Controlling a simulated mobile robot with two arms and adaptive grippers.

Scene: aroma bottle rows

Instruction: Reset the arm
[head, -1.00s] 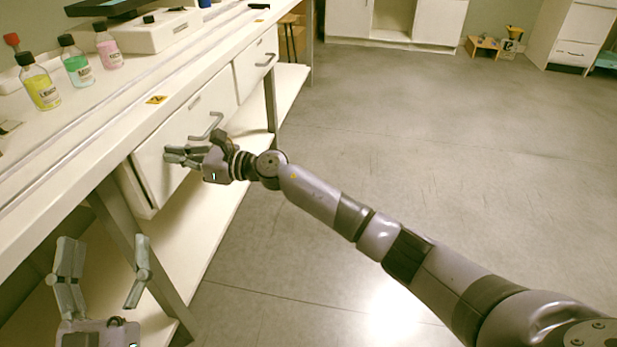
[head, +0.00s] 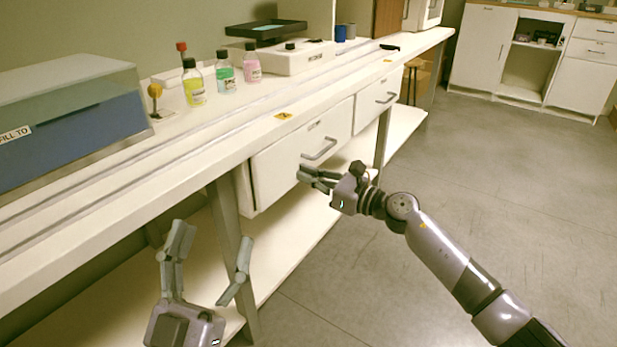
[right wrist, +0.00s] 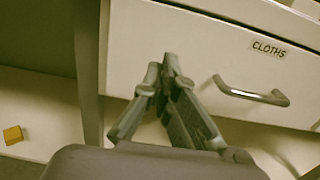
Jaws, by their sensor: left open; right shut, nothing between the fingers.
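My right gripper (head: 312,178) is shut and empty, in front of the white drawer (head: 278,172) under the bench. Its closed fingertips also show in the right wrist view (right wrist: 170,66). There the drawer front (right wrist: 190,42) bears a CLOTHS label, and its metal handle (right wrist: 252,94) lies to the right of the fingers, apart from them. The handle (head: 320,150) shows above the gripper in the head view. My left gripper (head: 212,250) is open and empty at the lower left, beside the bench, with its fingers pointing up.
The bench top (head: 235,148) carries a blue-grey box (head: 75,115), yellow (head: 194,86), green (head: 226,76) and pink (head: 252,66) bottles, and a white device (head: 290,56). A bench leg (head: 232,255) stands near my left gripper. Floor (head: 480,190) at right is clear.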

